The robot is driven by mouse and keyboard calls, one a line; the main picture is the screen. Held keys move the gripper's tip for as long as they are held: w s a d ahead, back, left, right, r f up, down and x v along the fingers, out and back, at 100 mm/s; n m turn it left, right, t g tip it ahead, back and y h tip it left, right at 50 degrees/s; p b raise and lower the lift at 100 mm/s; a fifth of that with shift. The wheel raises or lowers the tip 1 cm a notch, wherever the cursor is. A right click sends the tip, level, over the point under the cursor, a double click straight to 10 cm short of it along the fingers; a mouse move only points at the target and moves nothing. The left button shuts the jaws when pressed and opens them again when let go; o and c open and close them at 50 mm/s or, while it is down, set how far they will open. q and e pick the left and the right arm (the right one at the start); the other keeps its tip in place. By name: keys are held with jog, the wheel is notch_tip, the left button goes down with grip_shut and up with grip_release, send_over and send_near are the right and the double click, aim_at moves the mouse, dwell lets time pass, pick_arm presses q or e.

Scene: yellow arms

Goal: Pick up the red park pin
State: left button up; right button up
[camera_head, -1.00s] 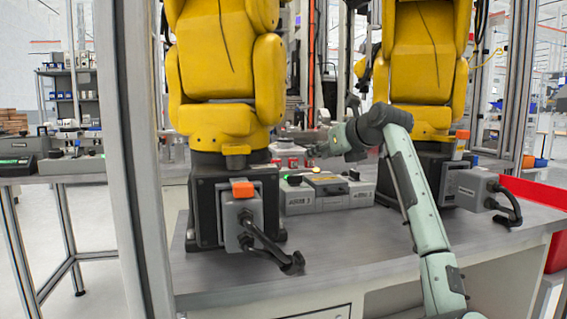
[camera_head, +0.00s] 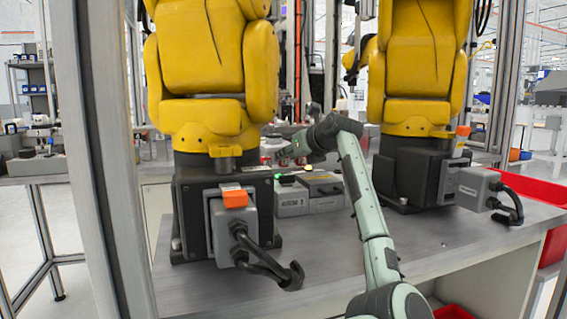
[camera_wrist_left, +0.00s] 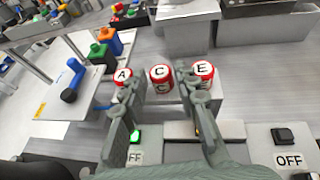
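I cannot make out a thing that is clearly a park pin. In the left wrist view, three red-and-white round pieces stand in a row, with white tops lettered A (camera_wrist_left: 123,76), C (camera_wrist_left: 160,74) and E (camera_wrist_left: 203,70). My left gripper (camera_wrist_left: 157,88) is open, its fingers spread to either side of the C piece, with nothing between them. The fingers partly cover the A and E pieces. In the head view my left gripper (camera_head: 290,150) reaches behind the control boxes, beside the left yellow arm's base. My right gripper is not in view.
Two yellow robot arms (camera_head: 212,50) (camera_head: 418,55) stand on the grey table (camera_head: 330,265). Control boxes (camera_head: 322,188) sit between their bases. A red bin (camera_head: 535,187) is at the right. The left wrist view shows blue, orange and green items (camera_wrist_left: 98,52) and grey bins (camera_wrist_left: 262,22).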

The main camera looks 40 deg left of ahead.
pick_arm(q)
jog(key=shift+w+a+f, duration=0.1)
jog(key=shift+a, duration=0.15)
jog(key=c, duration=0.6)
pick_arm(e)
jog(key=shift+s+d, duration=0.1)
jog(key=shift+s, duration=0.05)
pick_arm(q)
notch_tip(320, 180, up, 10)
pick_arm(e)
jog(key=shift+s+d+f+g, duration=0.2)
jog(key=shift+s+d+g, duration=0.3)
jog(key=shift+s, duration=0.25)
